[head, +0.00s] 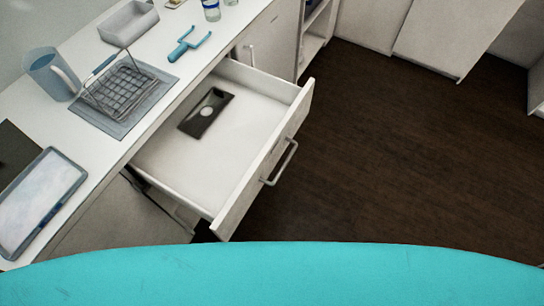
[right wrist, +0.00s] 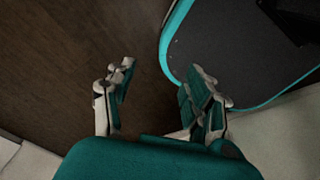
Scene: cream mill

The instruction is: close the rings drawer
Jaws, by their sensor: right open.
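The drawer (head: 255,155) is pulled out of the white counter in the head view. It has a grey bar handle (head: 281,163) on its front, which faces right. A dark flat piece with a pale round spot (head: 206,112) lies on the drawer floor; I cannot tell whether it is a ring holder. My right gripper (right wrist: 159,88) is open and empty in the right wrist view, above dark floor. The drawer does not show clearly in that view, and neither gripper shows in the head view. My left gripper is out of view.
The dark wood floor (head: 400,160) right of the drawer is clear.

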